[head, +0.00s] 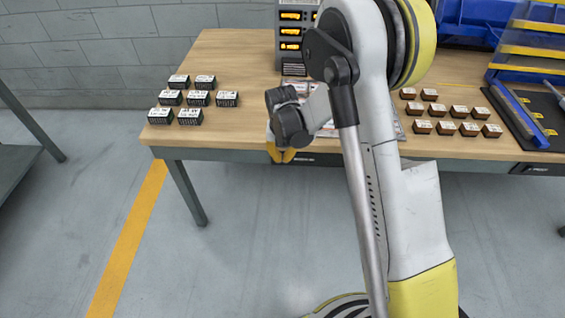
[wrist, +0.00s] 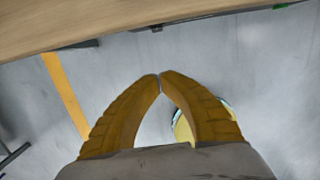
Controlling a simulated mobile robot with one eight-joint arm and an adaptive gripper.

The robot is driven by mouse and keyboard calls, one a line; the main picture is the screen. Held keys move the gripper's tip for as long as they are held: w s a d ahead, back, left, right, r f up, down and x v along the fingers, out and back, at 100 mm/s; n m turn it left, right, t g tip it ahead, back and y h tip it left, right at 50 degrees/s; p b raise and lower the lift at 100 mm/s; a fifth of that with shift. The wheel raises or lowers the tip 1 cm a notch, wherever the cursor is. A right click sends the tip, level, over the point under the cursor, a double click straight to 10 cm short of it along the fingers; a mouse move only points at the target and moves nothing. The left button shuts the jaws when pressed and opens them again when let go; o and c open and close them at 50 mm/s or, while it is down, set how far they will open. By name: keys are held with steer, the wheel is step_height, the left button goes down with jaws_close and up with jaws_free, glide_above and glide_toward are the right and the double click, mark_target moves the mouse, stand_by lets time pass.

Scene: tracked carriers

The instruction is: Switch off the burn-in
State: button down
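A dark grey unit (head: 283,58) with rows of glowing orange-yellow slots stands at the back of the workbench in the head view. It may be the burn-in unit, but no label is readable. My arm hides its right side, and I cannot make out which part is its switch. My gripper (head: 282,157) is at the bench's front edge, well in front of the unit and apart from it. In the wrist view the two yellow fingers of my gripper (wrist: 159,76) meet at the tips with nothing between them.
The wooden workbench (head: 225,60) holds several black labelled blocks (head: 198,99) at left and several brown ones (head: 446,128) at right. A black tray (head: 525,118) and blue bins (head: 470,15) are farther right. The bench top between the black blocks and the unit is clear.

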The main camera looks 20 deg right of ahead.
steer(key=shift+f, duration=0.1)
steer(key=w+d+f+b, duration=0.1)
steer(key=w+f+b, duration=0.4)
steer(key=f, duration=0.5)
steer(key=shift+d+b, duration=0.35)
steer(key=shift+b, duration=0.25)
steer(key=shift+a+f, duration=0.1)
